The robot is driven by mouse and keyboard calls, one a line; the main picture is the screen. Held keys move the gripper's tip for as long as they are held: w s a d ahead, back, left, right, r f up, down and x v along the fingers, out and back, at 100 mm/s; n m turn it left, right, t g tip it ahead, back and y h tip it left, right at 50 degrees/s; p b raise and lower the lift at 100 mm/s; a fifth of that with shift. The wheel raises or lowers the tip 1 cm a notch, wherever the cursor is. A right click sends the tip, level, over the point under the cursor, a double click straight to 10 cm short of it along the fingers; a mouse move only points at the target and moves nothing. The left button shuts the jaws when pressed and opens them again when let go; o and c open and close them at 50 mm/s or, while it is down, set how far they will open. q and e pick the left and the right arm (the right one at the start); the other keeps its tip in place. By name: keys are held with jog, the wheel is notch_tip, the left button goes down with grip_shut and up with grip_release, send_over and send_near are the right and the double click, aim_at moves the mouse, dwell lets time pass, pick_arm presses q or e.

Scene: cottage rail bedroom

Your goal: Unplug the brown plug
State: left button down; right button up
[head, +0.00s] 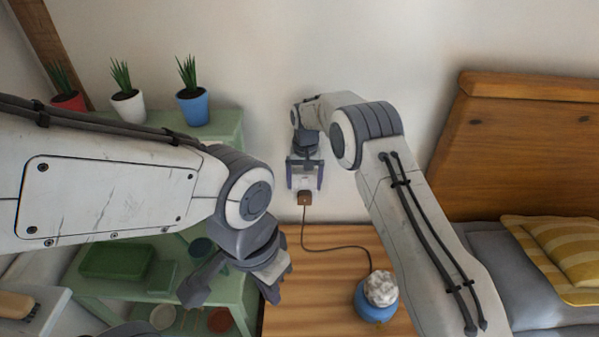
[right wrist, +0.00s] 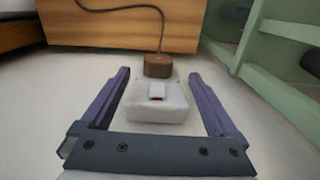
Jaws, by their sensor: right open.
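The brown plug (head: 304,198) sits at the lower end of a white wall socket (head: 301,182). In the right wrist view the plug (right wrist: 158,66) meets the far edge of the socket (right wrist: 157,108), which has a small white switch with a red mark (right wrist: 157,91). A dark cord (head: 337,247) runs from the plug. My right gripper (head: 304,176) is open at the wall, its fingers on either side of the socket, apart from it; the plug is near the fingertips. My left gripper (head: 232,295) is open and empty, lower and to the left.
The cord leads to a blue object with a white crumpled top (head: 376,292) on a wooden surface (head: 330,264). A green shelf (head: 222,122) with potted plants stands left, a bed with a wooden headboard (head: 530,140) right. Bare wall surrounds the socket.

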aim_at(305, 195)
notch_tip(305, 195, down, 7)
jog(key=shift+d+r+p, duration=0.1)
jog(key=shift+r+p, duration=0.05)
jog(key=shift+p, duration=0.3)
jog(key=c, duration=1.5)
jog(key=shift+s+r+p, duration=0.15)
jog(key=shift+s+p, duration=1.1)
jog(key=shift+s, duration=0.2)
jog(key=shift+s+p, duration=0.85)
jog(key=shift+s, duration=0.5)
